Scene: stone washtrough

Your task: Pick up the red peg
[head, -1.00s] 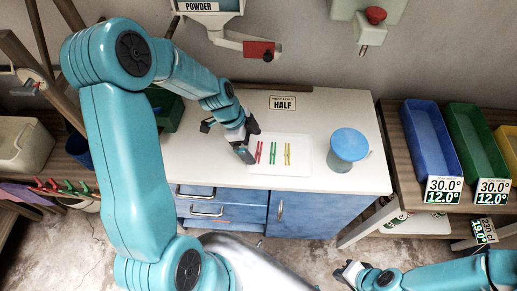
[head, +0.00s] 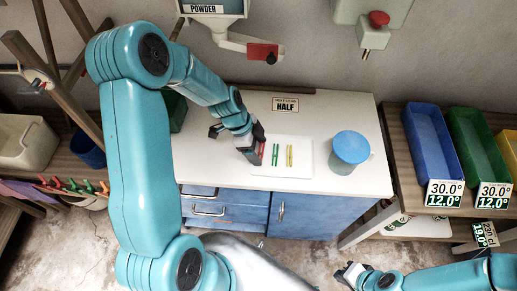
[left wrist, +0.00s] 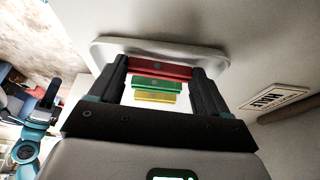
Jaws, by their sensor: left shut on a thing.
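The red peg (left wrist: 160,70) lies between the two fingers of my left gripper (left wrist: 160,85) in the left wrist view, and the fingers are shut on it. In the head view the red peg (head: 262,153) shows at the tip of my left gripper (head: 256,150), at the left side of the white tray (head: 302,142). A green peg (head: 275,154) and a yellow peg (head: 289,154) lie on the tray to the right. My right gripper (head: 350,272) is low at the bottom right, away from the pegs; its jaw state is unclear.
A blue-lidded jar (head: 350,148) stands right of the tray on the white counter (head: 330,108). A sign reading HALF (head: 285,105) is behind the tray. Blue (head: 428,140) and green (head: 478,140) bins stand on the right shelf. More pegs (head: 68,186) hang at the left.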

